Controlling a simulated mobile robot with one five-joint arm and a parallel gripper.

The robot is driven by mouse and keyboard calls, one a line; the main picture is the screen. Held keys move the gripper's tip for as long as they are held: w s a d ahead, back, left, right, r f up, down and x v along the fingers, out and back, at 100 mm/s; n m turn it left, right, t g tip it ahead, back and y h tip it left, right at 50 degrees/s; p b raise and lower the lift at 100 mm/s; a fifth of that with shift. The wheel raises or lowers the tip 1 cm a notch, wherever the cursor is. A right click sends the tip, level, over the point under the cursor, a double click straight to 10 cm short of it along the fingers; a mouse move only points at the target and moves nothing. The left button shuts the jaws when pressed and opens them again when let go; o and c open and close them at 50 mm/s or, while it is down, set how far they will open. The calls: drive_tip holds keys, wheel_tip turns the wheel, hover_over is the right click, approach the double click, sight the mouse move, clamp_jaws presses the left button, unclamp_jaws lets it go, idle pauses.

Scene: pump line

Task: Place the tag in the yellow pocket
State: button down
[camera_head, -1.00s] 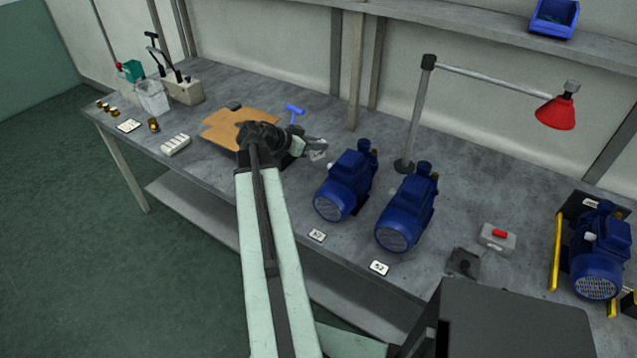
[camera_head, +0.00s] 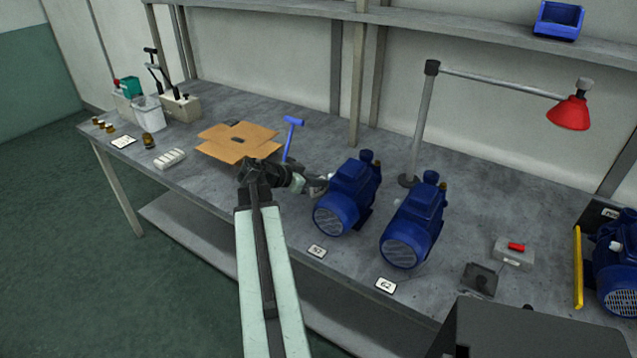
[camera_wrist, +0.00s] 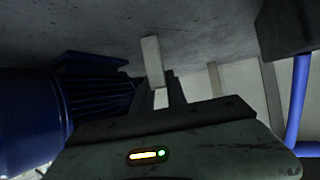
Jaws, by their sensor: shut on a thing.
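My gripper (camera_head: 318,187) is just left of the nearer-left blue pump, low over the bench. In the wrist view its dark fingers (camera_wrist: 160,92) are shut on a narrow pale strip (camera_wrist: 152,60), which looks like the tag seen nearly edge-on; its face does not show. White number cards lie on the bench in front of two pumps, one reading 57 (camera_head: 317,251) and one reading 62 (camera_head: 386,285). I cannot make out a yellow pocket; a yellow bar (camera_head: 578,266) stands by the far right pump.
The left blue pump (camera_head: 346,195) is close to my gripper, with a second pump (camera_head: 413,222) beside it. A blue T-handle (camera_head: 291,135) stands behind, near an open cardboard box (camera_head: 238,142). A red lamp (camera_head: 568,112) hangs over the bench's right part.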

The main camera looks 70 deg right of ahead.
drive_tip(key=shift+f, duration=0.15)
drive_tip(key=c, duration=1.3)
unclamp_jaws()
drive_tip(key=shift+c, duration=0.2)
drive_tip(key=shift+r, duration=0.25)
drive_tip(key=p+v, duration=0.5)
drive_tip(key=v, duration=0.7)
drive_tip(key=shift+p, duration=0.4)
drive_tip(key=shift+f, duration=0.1)
